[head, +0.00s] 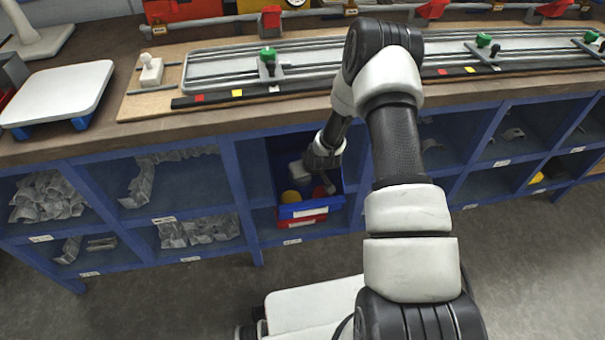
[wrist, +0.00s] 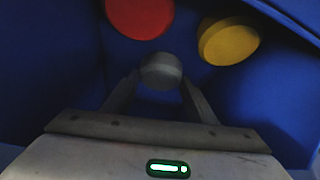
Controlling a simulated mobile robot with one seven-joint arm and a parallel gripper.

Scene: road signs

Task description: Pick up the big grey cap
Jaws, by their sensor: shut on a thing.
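In the wrist view my gripper (wrist: 160,84) reaches into a blue bin. Its two fingers are shut on a small grey round cap (wrist: 161,70), which sits between the fingertips. In the head view my gripper (head: 325,183) is inside the blue bin (head: 311,209) in the shelf compartment, and the cap in its jaws cannot be made out there. A red round cap (wrist: 140,16) and a yellow round cap (wrist: 229,41) lie in the bin beyond the fingers. The yellow cap also shows in the head view (head: 291,197).
A red bin (head: 302,220) is under the blue one. The blue shelf frame (head: 236,187) and the workbench edge (head: 230,122) are close around my arm. Neighbouring compartments hold grey crumpled pieces (head: 50,197). A rail fixture (head: 300,65) runs along the bench top. The floor in front is partly clear.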

